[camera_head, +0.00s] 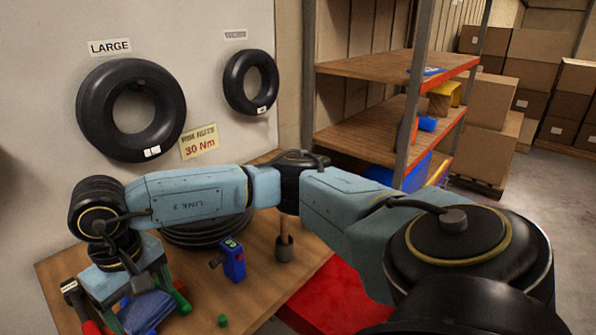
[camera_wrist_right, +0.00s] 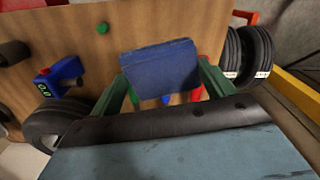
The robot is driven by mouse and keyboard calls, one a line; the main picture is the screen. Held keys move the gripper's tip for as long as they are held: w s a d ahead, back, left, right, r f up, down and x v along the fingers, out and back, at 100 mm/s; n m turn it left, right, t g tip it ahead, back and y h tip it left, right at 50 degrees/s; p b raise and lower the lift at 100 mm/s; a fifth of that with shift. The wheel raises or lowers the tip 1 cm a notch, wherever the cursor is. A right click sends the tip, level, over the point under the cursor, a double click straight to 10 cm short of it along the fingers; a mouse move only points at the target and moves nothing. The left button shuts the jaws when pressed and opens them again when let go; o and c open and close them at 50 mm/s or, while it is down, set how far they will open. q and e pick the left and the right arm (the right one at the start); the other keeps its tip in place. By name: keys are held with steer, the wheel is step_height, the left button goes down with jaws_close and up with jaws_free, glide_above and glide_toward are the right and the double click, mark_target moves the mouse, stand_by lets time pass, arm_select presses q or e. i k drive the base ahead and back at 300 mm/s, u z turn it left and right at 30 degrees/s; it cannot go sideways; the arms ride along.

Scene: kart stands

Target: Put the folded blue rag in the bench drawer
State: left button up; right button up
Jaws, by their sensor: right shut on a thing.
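The folded blue rag (camera_head: 148,312) is at the lower left of the head view, over the left end of the wooden bench (camera_head: 262,297). In the right wrist view the rag (camera_wrist_right: 160,66) is a flat blue bundle. My right gripper (camera_head: 143,303) is shut on it, with the green fingers at its two sides; it also shows in the right wrist view (camera_wrist_right: 163,85). I cannot tell whether the rag touches the bench top. A red surface (camera_head: 335,297) is beside the bench's right side; I cannot tell whether it is the drawer. My left gripper is out of view.
A blue gauge (camera_head: 232,262), a cup-like holder (camera_head: 284,248), a small green cap (camera_head: 222,320) and stacked black tyres (camera_head: 207,235) are on the bench. Red- and green-handled tools are near my gripper. Shelves (camera_head: 375,130) stand behind. My right arm crosses above the bench.

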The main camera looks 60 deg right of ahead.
mark_target(366, 296)
steer(key=u, duration=0.15)
steer(key=k, duration=1.05)
steer(key=z, duration=1.25)
steer(key=i, duration=0.55)
steer(key=z, duration=0.05)
